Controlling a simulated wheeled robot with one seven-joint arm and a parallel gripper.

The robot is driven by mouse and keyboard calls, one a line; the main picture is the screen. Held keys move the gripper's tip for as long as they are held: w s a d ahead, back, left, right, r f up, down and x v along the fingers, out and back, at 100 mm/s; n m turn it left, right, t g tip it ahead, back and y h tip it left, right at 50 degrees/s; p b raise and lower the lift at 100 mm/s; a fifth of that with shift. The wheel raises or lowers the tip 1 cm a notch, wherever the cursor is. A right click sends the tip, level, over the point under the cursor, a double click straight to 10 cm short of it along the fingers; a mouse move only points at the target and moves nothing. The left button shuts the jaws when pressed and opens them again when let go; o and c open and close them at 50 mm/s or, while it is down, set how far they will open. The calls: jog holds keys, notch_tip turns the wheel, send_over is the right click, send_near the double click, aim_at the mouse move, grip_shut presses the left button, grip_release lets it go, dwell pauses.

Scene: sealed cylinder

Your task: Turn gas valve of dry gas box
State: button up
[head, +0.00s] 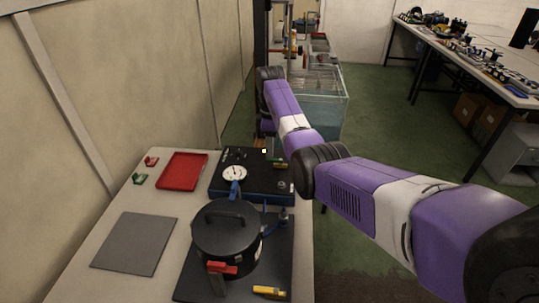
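A black panel box with a blue front edge (222,190) lies on the table and carries a round white gauge (235,173). It is probably the dry gas box. A small grey knob (282,187) sits near its right front corner; I cannot tell whether this is the gas valve. A yellow and green part (280,163) shows at its right edge. My purple and white arm reaches from the lower right to beyond the box, where the wrist bends down. My gripper (265,145) seems to be at the box's far right edge, small and partly hidden; its fingers are not clear.
A black lidded cylinder (226,238) with a red-handled clamp (222,268) stands on a dark mat (192,285) in front. A yellow tool (268,291), red tray (182,172) and grey mat (135,244) lie nearby. A glass tank (322,112) stands behind.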

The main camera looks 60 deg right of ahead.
aim_at(274, 161)
jog(key=shift+f, duration=1.95)
jog(key=shift+d, duration=0.1)
grip_shut()
